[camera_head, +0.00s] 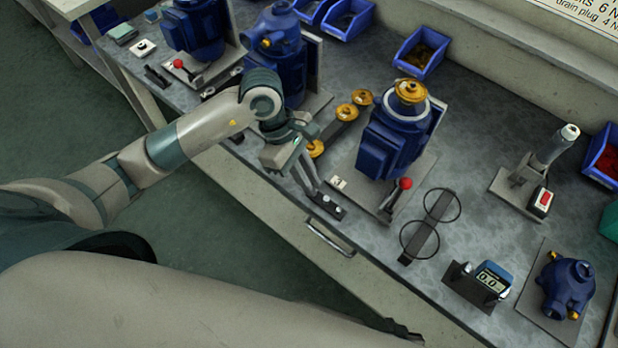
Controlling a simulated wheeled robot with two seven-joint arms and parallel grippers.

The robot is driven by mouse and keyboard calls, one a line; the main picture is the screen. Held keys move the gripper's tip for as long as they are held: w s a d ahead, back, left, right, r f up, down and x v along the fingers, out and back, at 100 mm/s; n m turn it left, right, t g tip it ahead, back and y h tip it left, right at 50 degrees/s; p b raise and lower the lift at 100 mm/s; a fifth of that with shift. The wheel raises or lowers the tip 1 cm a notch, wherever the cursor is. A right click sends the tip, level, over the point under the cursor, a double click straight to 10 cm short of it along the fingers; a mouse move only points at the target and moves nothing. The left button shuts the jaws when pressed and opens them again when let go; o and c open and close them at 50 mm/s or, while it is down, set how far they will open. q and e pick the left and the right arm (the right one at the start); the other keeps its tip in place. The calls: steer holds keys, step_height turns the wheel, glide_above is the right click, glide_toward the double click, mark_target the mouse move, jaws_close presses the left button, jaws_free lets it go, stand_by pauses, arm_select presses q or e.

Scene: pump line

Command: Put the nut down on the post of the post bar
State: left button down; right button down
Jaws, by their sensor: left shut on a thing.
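My left gripper (311,187) reaches in from the left, its fingers pointing down over the front of the bench. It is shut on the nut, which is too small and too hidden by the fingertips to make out. The short dark post bar (329,207) lies by the bench's front edge, just below the fingertips. Small silvery pieces show on its right part. The fingers cover its left end, so I cannot tell whether the nut touches a post.
A blue pump (390,140) with a brass top stands just right of the gripper, with a red-knobbed lever (404,184) before it. A dark rack with brass caps (347,112) lies behind.

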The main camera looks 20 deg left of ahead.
arm_select(q)
steer(key=shift+f+b, duration=0.15)
steer(key=shift+b, duration=0.15)
stand_by(0.5)
stand_by(0.3)
steer(key=c, duration=1.7)
jaws_free()
step_height(320, 180, up, 9)
steer(key=p, duration=0.4)
steer(key=shift+p, duration=0.4)
steer(key=shift+d, duration=0.1)
